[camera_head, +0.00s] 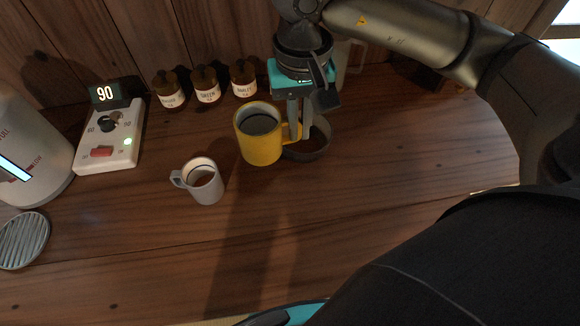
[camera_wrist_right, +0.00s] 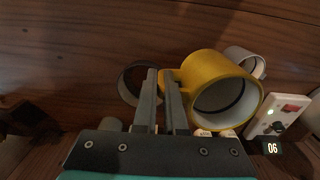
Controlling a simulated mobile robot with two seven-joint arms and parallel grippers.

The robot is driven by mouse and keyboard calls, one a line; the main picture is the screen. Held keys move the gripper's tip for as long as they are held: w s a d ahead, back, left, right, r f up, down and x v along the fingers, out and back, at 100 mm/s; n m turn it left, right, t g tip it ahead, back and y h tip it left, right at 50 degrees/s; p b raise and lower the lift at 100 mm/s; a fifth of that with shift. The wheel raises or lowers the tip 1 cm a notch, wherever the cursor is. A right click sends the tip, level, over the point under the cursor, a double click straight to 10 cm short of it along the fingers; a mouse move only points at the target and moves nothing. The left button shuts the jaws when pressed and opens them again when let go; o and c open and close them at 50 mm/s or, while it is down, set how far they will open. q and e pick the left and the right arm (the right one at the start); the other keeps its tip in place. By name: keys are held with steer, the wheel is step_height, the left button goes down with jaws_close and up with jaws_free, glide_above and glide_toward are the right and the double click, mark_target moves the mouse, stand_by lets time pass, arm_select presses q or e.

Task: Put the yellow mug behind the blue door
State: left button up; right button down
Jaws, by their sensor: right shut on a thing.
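The yellow mug (camera_head: 259,137) is upright at the middle of the wooden counter in the head view, with its handle toward the right. My right gripper (camera_head: 298,138) comes down from above and is shut on that handle. In the right wrist view the yellow mug (camera_wrist_right: 222,88) is just right of the gripper's fingers (camera_wrist_right: 163,75). I cannot tell whether the mug touches the counter. No blue door shows in either view. My left gripper is in neither view.
A grey mug (camera_head: 203,182) stands in front of the yellow mug. A dark bowl (camera_head: 312,143) is close behind my right fingers. Several brown jars (camera_head: 206,85) line the back wall. A white control box (camera_head: 110,137) reading 90 and a drain grate (camera_head: 23,240) are at left. The front counter is clear.

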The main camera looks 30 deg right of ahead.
step_height(320, 180, down, 10)
steer(key=shift+r+b, duration=0.25)
steer(key=shift+b, duration=0.45)
steer(key=shift+f, duration=0.5)
step_height(320, 180, down, 4)
steer(key=shift+r+b, duration=0.2)
steer(key=shift+b, duration=0.2)
steer(key=shift+f, duration=0.1)
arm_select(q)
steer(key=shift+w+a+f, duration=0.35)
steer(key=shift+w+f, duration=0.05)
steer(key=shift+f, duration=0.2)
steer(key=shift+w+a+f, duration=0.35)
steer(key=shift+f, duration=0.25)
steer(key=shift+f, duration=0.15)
arm_select(e)
steer(key=shift+f, duration=0.1)
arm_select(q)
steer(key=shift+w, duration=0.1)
arm_select(e)
steer(key=c, duration=1)
jaws_free()
